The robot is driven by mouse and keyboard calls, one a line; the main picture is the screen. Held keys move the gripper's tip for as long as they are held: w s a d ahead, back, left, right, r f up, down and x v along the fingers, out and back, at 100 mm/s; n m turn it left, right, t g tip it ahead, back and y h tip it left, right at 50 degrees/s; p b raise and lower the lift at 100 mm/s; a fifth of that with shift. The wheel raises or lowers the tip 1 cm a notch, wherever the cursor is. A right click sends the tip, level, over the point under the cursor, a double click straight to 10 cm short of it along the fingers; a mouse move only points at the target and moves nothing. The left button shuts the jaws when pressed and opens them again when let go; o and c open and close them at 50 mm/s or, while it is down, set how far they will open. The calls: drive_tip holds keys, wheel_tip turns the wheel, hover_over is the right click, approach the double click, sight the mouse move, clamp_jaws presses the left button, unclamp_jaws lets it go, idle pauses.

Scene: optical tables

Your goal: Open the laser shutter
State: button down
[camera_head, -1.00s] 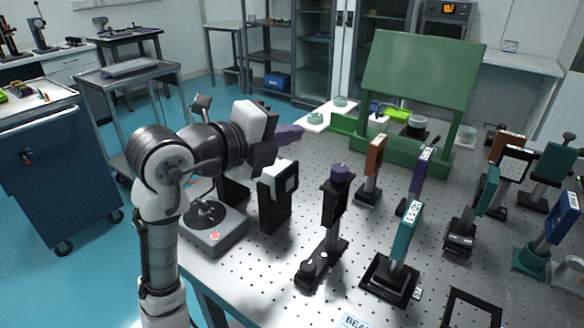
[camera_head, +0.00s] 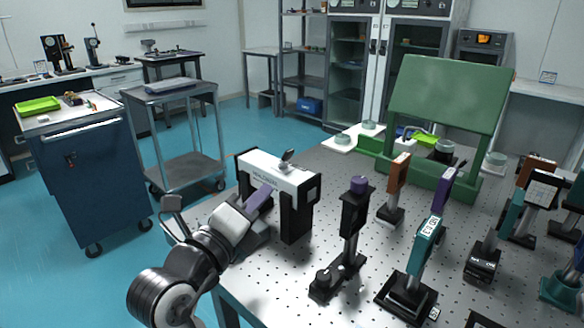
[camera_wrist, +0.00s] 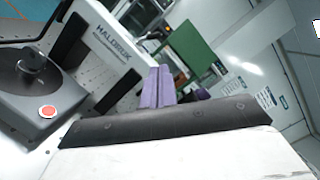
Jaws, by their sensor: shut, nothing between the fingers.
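I take this housing to be the laser unit; no shutter label is readable. My gripper (camera_head: 264,196) has purple fingers, shut and empty, just in front of the housing's left part. Its fingers (camera_wrist: 158,86) are together in the wrist view. Whether they touch the housing cannot be told. The lever's top is hidden from the wrist view.
A grey box with a black dial and red button (camera_wrist: 47,111) lies left in the wrist view. Purple-topped (camera_head: 353,225) and teal (camera_head: 418,255) posts stand to the right on the perforated table (camera_head: 330,165). A green panel (camera_head: 450,95) stands behind. A blue cabinet (camera_head: 82,180) is at left.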

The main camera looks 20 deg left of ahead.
sight(290, 180)
drive_tip(key=w+p, duration=0.1)
drive_tip(key=w, duration=0.2)
drive_tip(key=w+d+p, duration=0.1)
drive_tip(key=w, duration=0.2)
drive_tip(key=w+r+p, duration=0.1)
drive_tip(key=w, duration=0.3)
drive_tip(key=shift+d+r, duration=0.1)
drive_tip(key=shift+d, duration=0.1)
drive_tip(key=shift+r+n, duration=0.1)
drive_tip(key=shift+n, duration=0.2)
drive_tip(key=shift+s, duration=0.1)
